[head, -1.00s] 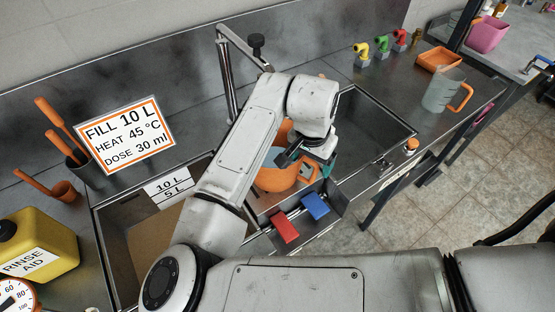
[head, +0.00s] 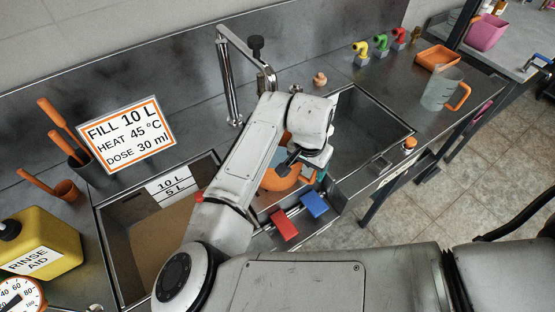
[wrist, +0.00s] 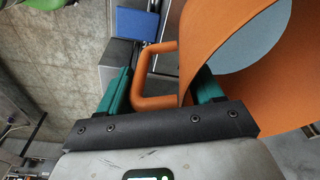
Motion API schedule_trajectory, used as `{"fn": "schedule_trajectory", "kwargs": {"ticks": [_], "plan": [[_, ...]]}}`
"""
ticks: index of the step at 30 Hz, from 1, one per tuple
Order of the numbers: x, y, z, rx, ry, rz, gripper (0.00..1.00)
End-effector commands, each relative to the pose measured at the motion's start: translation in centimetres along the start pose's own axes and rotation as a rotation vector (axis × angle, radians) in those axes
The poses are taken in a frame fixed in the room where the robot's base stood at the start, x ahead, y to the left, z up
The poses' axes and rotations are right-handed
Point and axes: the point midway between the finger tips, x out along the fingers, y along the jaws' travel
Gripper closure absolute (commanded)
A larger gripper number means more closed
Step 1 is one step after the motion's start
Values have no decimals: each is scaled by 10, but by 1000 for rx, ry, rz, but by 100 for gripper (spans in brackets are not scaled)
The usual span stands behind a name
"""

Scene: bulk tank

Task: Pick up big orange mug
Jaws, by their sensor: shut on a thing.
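The big orange mug (head: 277,181) stands between the two basins in the head view, partly hidden behind my arm. In the wrist view its orange wall (wrist: 215,40) and grey-blue inside fill the right side, and its squared handle (wrist: 143,75) points left. My gripper (wrist: 160,88) has teal fingers, one on the left by the handle and one on the right against the mug wall. It is shut on the mug. In the head view my gripper (head: 315,165) is at the mug's right side, mostly hidden by my wrist.
A red block (head: 284,229) and a blue block (head: 314,204) sit just in front of the mug. A faucet (head: 229,80) rises behind. Basins lie left and right. A clear jug (head: 440,90) with orange handle and an orange tray (head: 437,58) stand at right.

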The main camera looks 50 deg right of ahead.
Motion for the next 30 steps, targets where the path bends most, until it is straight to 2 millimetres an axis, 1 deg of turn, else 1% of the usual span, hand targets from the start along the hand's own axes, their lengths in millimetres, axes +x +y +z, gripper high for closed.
{"fn": "schedule_trajectory", "kwargs": {"ticks": [1,2,13,24,30], "plan": [[0,1,0,1,1,2,62],[0,1,0,1,1,2,65],[0,1,0,2,1,3,100],[0,2,-1,3,2,4,100],[-5,1,-2,2,2,4,100]]}}
